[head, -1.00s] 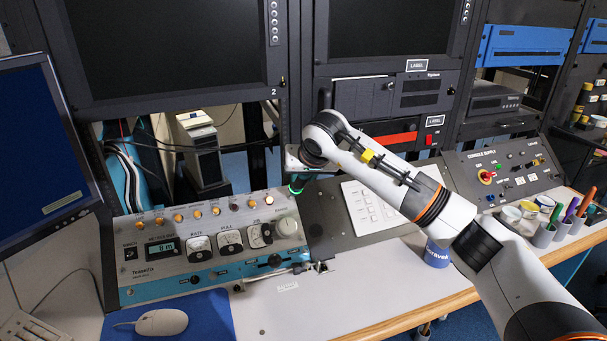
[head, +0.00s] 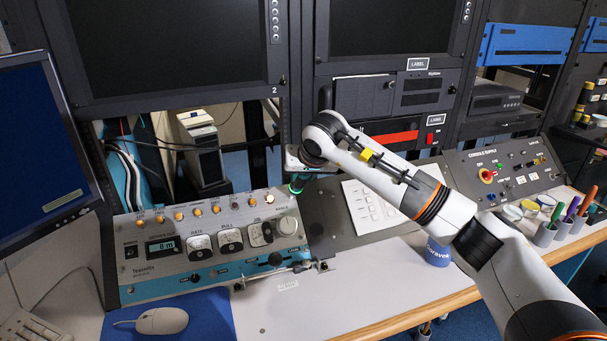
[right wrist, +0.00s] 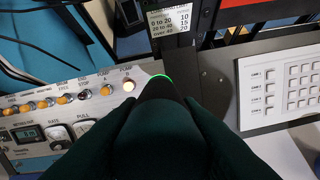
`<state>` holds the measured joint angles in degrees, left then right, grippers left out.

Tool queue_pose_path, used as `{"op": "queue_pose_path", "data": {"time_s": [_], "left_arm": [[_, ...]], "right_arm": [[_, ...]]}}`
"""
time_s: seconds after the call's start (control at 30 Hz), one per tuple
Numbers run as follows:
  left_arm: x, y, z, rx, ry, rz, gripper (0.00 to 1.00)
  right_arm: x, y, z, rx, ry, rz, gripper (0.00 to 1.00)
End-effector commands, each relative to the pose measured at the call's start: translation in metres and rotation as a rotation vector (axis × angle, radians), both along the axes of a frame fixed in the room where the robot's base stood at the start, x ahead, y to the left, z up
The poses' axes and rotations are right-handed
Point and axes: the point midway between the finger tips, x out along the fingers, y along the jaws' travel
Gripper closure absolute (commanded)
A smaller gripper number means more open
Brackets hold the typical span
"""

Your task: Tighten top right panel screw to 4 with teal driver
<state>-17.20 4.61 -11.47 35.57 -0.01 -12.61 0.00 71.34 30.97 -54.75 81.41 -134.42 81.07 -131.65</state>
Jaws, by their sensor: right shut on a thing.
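The teal driver (head: 297,186) stands at the top right corner of the winch panel (head: 205,232), its lower end against or just above that corner. My right gripper (head: 299,170) is shut on the driver. In the right wrist view the dark driver body (right wrist: 150,130) fills the lower middle, and part of a green glowing ring shows at its far end. The driver hides the top right panel screw, so I cannot tell its setting or whether the tip is seated in it. My left gripper is not in view.
Right of the winch panel lies a white keypad (head: 365,207). A blue mug (head: 438,252) stands under my right forearm. The console supply panel (head: 505,172) and pen cups (head: 545,233) are farther right. A mouse (head: 162,321) lies on a blue mat at front left. Monitors rise behind.

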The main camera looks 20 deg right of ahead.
Motion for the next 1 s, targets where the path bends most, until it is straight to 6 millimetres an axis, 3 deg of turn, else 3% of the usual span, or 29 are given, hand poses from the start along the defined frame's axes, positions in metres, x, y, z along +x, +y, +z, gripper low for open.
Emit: {"op": "queue_pose_path", "data": {"time_s": [1.0], "left_arm": [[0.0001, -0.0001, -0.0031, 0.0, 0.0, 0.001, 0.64]], "right_arm": [[0.0068, 0.0001, -0.0077, 0.0, -0.002, 0.0, 1.0]]}}
